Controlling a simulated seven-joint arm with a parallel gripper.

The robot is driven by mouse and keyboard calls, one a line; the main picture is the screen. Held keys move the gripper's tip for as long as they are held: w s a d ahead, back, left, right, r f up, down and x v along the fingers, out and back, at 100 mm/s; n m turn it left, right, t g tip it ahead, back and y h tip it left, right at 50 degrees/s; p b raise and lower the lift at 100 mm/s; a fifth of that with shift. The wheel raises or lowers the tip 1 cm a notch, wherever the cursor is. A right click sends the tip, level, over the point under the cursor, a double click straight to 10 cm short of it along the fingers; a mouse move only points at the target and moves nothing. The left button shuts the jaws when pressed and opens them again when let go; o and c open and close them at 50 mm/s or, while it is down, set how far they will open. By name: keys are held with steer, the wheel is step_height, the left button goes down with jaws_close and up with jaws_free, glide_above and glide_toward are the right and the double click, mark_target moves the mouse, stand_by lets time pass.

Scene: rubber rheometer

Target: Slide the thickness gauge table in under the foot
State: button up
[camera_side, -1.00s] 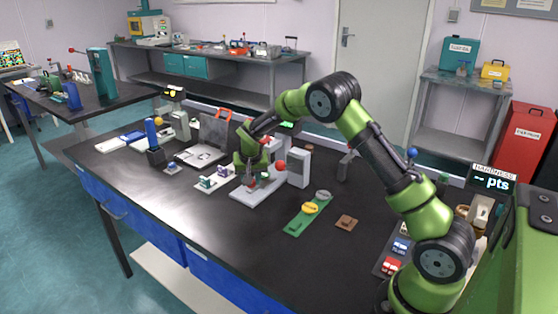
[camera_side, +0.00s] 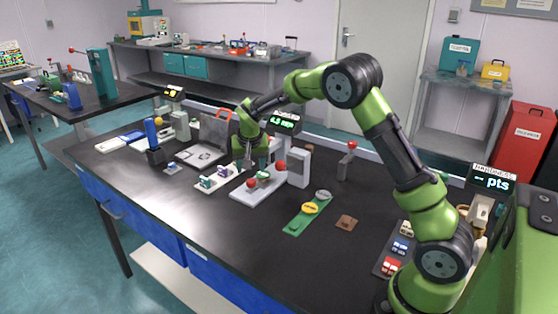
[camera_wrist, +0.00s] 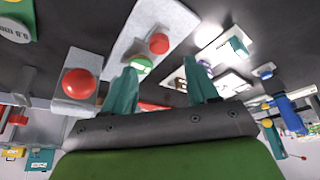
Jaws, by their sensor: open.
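The thickness gauge has a long pale base (camera_side: 245,196), a grey column (camera_side: 306,160) and a green-lit display (camera_side: 284,122). A red ball knob (camera_side: 251,183) stands near the front of the base, with a green disc (camera_side: 263,175) behind it. A larger red ball (camera_side: 281,167) is beside the column. In the wrist view the small red knob (camera_wrist: 158,43), green disc (camera_wrist: 141,65) and large red ball (camera_wrist: 78,83) show. I cannot tell the foot clearly. My gripper (camera_wrist: 160,66) is open and empty, near the gauge's left side in the side view.
A white tray (camera_side: 203,188) with small samples lies left of the gauge. A blue-handled device (camera_side: 153,140) stands farther left. A green strip (camera_side: 296,228) with round pieces and a brown block (camera_side: 346,222) lie right of it. The front of the bench is clear.

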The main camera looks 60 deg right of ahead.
steer(key=v, duration=0.9)
steer(key=shift+r, duration=0.35)
steer(key=shift+s, duration=0.15)
